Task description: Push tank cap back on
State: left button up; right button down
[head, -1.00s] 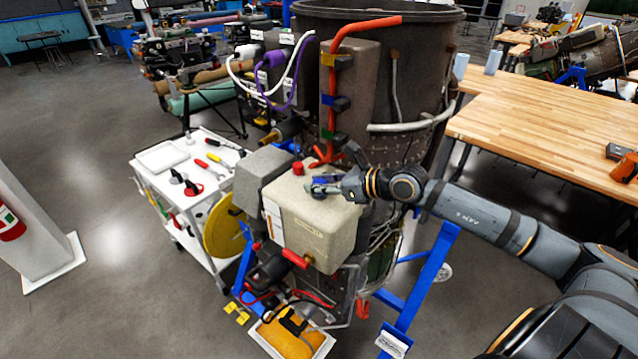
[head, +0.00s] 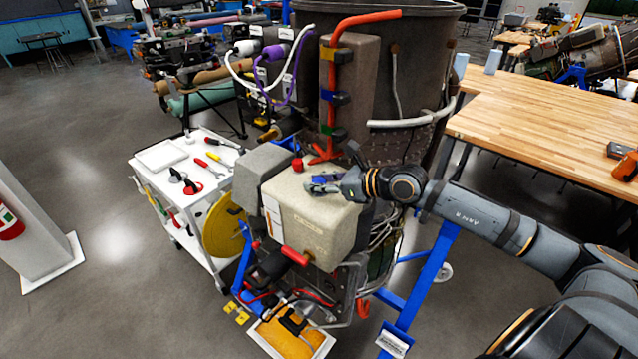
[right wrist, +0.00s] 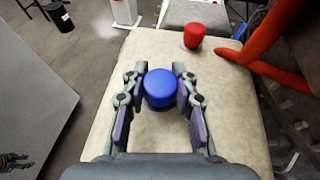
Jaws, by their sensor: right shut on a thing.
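A beige box-shaped tank (head: 312,222) stands on the front of the turbine assembly. My right gripper (head: 318,184) is over its top, reaching in from the right. In the right wrist view, a round blue cap (right wrist: 161,88) sits between the fingers of the right gripper (right wrist: 161,92), near the fingertips, over the tank top (right wrist: 118,75). The fingers are shut on the cap from both sides. Its underside is mostly hidden, so I cannot tell how it sits on the tank. A red cap (head: 297,165) stands on the tank's far edge, also in the right wrist view (right wrist: 194,35).
A red pipe (head: 333,95) rises behind the tank, its lower branches close to my gripper. A white tool cart (head: 160,160) stands to the left. A blue stand frame (head: 415,290) is below my right arm. A wooden table (head: 545,130) is at the right.

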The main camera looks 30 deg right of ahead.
jog(key=shift+s+f, duration=0.15)
jog(key=shift+f, duration=0.4)
jog(key=c, duration=1.3)
grip_release()
jog(key=o, duration=0.3)
jog(key=shift+w+r, duration=0.1)
jog(key=shift+w, duration=0.1)
jog(key=shift+o, duration=0.2)
jog(key=shift+o, duration=0.8)
jog(key=shift+r, duration=0.1)
jog(key=shift+r, duration=0.1)
